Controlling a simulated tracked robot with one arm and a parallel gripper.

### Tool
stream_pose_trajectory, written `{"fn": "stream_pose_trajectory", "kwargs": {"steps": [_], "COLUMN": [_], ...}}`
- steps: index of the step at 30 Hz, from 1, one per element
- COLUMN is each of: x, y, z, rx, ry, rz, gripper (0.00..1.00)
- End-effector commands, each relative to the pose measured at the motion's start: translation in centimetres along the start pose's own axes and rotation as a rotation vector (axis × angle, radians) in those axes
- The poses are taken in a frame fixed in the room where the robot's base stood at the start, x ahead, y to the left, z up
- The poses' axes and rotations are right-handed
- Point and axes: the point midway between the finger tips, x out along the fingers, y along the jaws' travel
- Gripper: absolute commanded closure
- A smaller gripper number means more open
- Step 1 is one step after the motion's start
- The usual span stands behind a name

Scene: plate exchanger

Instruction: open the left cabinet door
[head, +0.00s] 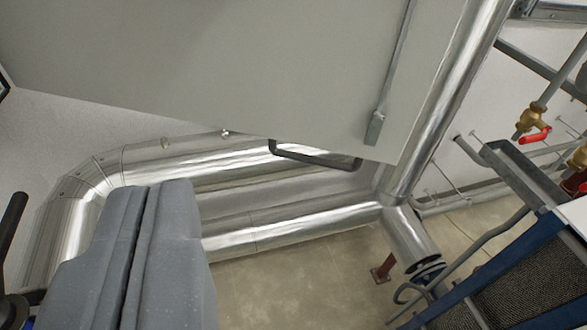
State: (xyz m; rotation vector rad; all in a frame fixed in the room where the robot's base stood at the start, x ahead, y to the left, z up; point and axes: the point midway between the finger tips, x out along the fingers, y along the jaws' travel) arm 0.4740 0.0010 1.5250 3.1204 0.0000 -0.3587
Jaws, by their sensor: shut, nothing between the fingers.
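A large plain grey panel (230,65), which looks like the cabinet's surface, fills the upper part of the view and is tilted in the picture. I cannot tell a left door, a door seam or a door handle on it. A dark bent bar (315,159) shows at its lower edge; I cannot tell whether it is a handle or a bracket. My gripper (160,186) is at the lower left, with its two thick grey fingers together and nothing seen between them. Its tips are below the panel's lower edge in the picture, in front of silver pipes.
Thick silver pipes (290,225) run below the panel, and another (450,95) runs up its right side. A thin grey conduit (393,75) lies along the panel. At right are a red-handled valve (535,135) and a blue-framed unit (490,270). Bare floor (310,275) shows at bottom middle.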

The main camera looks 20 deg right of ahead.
Motion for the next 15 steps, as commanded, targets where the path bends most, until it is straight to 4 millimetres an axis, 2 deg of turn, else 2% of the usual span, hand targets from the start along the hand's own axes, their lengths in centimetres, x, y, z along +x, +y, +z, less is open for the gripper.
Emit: {"fn": "stream_pose_trajectory", "kwargs": {"steps": [4, 7, 8, 9, 15], "x": [0.5, 2.0, 2.7, 3.7, 9.1], "y": [-0.2, -0.8, -1.0, -0.1, -0.4], "z": [-0.3, -0.8, -1.1, -1.4, -2.5], "rx": [0.025, 0.100, 0.135, 0.192, 0.573], "ry": [0.011, 0.042, 0.059, 0.079, 0.203], "rz": [-0.019, -0.070, -0.090, -0.119, -0.238], "gripper": [1.00, 1.00, 1.00, 1.00, 1.00]}}
